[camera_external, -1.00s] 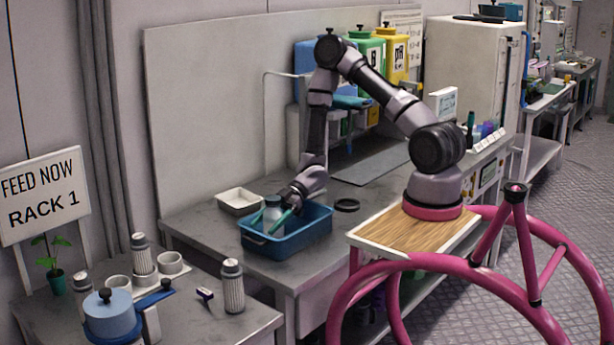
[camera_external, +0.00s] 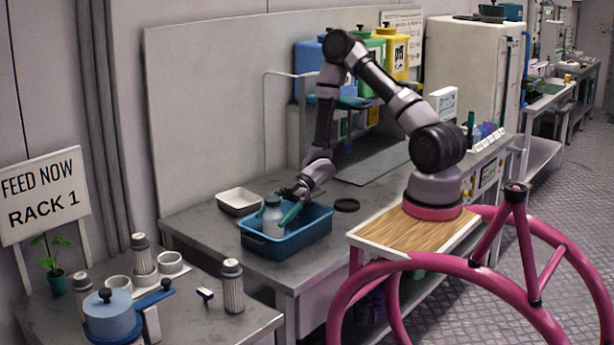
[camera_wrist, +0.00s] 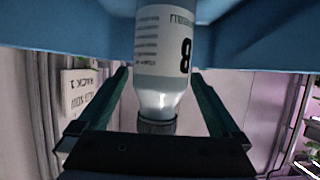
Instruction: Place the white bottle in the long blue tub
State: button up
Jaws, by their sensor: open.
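The white bottle (camera_external: 272,221), with a grey cap, stands about upright inside the long blue tub (camera_external: 302,237), towards its left end. In the wrist view the bottle (camera_wrist: 161,45) shows a label with a black 8, and its cap points towards my gripper. My gripper (camera_external: 277,210) is open at the tub, its teal fingers apart around the bottle. In the wrist view the fingers (camera_wrist: 160,74) lie on either side of the bottle with gaps between. The tub's blue wall (camera_wrist: 70,30) fills the top of that view. The bottle's base is hidden.
A white tray (camera_external: 240,193) stands behind the tub, and a dark round lid (camera_external: 346,205) lies right of it. Grey shaker bottles (camera_external: 232,287), white cups and a blue lidded pot (camera_external: 110,316) crowd the front-left table. A dark mat (camera_external: 372,163) lies clear on the bench.

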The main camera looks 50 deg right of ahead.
aim_at(273, 199)
jog(key=r, duration=0.6)
jog(key=shift+a+r, duration=0.2)
jog(key=shift+r, duration=0.15)
